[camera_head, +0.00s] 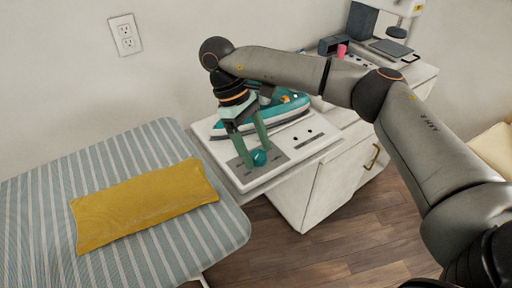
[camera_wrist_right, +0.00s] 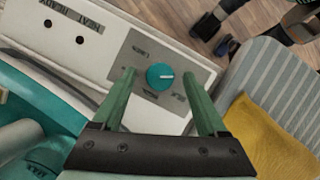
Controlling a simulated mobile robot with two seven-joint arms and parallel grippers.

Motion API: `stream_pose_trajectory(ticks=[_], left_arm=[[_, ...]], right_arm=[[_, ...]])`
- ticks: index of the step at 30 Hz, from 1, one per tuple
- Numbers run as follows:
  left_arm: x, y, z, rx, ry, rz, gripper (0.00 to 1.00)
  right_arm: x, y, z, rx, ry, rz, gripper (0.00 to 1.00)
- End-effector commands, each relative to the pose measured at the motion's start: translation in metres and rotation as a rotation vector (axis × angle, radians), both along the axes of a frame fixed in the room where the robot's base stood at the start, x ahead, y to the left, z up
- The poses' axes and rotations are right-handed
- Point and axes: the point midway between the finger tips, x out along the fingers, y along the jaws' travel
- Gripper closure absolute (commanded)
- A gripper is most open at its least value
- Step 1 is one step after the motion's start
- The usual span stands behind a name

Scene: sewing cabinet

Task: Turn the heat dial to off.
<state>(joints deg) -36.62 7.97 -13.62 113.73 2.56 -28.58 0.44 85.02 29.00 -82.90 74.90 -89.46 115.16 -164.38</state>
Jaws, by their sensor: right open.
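The heat dial (camera_head: 259,157) is a round teal knob on a grey plate (camera_head: 281,162) at the near end of the white iron station (camera_head: 241,184). In the right wrist view the dial (camera_wrist_right: 160,77) shows a pale pointer line reaching to the right. Printed labels ring it, too small to read surely. My right gripper (camera_head: 253,152) is open, pointing down at the plate. In the wrist view its green fingers (camera_wrist_right: 158,82) stand on either side of the dial, apart from it. The teal iron (camera_head: 284,113) lies on the station behind the gripper. My left gripper is not in view.
A striped ironing board (camera_head: 45,205) with a folded mustard cloth (camera_head: 145,204) is on the left. A white cabinet (camera_head: 338,185) with a brass handle stands below.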

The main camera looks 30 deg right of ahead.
Motion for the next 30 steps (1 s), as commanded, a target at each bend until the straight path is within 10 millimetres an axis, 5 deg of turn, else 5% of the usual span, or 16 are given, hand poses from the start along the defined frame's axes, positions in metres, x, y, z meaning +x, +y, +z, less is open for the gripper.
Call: stream_pose_trajectory(ticks=[15,30], left_arm=[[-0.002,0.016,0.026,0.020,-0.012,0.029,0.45],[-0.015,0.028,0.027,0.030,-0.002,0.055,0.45]], right_arm=[[0.034,0.021,0.101,-0.001,-0.001,-0.001,0.24],[0.039,0.024,0.111,0.000,0.000,0.000,0.24]])
